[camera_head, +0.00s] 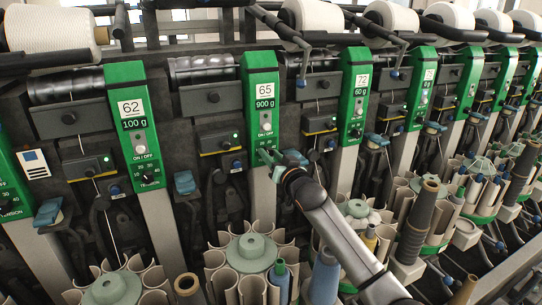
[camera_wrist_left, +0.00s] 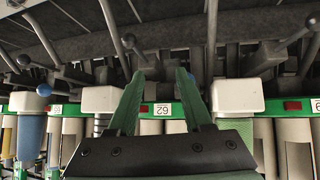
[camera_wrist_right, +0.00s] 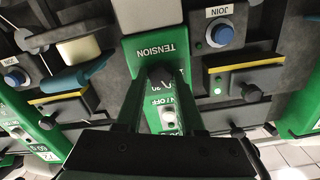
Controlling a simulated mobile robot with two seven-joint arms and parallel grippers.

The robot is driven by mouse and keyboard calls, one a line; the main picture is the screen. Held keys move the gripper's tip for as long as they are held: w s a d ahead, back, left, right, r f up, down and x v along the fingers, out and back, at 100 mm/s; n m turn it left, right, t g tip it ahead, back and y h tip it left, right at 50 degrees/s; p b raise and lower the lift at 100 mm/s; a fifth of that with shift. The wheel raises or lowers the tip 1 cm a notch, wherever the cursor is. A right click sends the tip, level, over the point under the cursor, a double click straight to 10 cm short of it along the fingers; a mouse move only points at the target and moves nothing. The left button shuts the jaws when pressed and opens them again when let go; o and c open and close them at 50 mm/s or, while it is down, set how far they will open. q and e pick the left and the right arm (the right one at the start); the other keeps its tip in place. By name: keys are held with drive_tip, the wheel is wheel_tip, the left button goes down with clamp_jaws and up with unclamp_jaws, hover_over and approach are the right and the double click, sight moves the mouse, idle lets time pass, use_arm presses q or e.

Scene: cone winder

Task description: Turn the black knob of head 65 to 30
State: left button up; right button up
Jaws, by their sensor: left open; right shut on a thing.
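Head 65's green panel (camera_head: 262,95) stands left of centre in the head view, with a "65" label, a "900 g" display and an ON/OFF button. My right gripper (camera_head: 270,157) is at the bottom of this panel, over the tension knob. In the right wrist view the panel appears upside down with its TENSION label (camera_wrist_right: 163,50). There my right gripper (camera_wrist_right: 162,82) is shut on the black knob (camera_wrist_right: 161,74), which is mostly hidden between the fingers. The knob's pointer cannot be read. My left gripper (camera_wrist_left: 158,75) is open and empty, and shows only in its wrist view.
Head 62's panel (camera_head: 133,120) is to the left and head 72's panel (camera_head: 355,95) to the right. A blue JOIN button (camera_wrist_right: 222,32) is beside the knob's panel. Bobbin magazines (camera_head: 251,253) stand below. White yarn cones (camera_head: 318,17) sit above.

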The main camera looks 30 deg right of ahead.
clamp_jaws()
drive_tip(key=shift+m+p, duration=0.7)
drive_tip(key=shift+r+m+p, duration=0.15)
drive_tip(key=shift+m+p, duration=0.45)
drive_tip(key=shift+m, duration=0.2)
drive_tip(key=m+p, duration=0.2)
drive_tip(key=m, duration=0.1)
drive_tip(key=shift+d+m+p, duration=0.1)
drive_tip(key=shift+m+p, duration=0.8)
drive_tip(key=shift+m, duration=0.9)
drive_tip(key=shift+f+m, duration=0.2)
drive_tip(key=shift+m, duration=0.1)
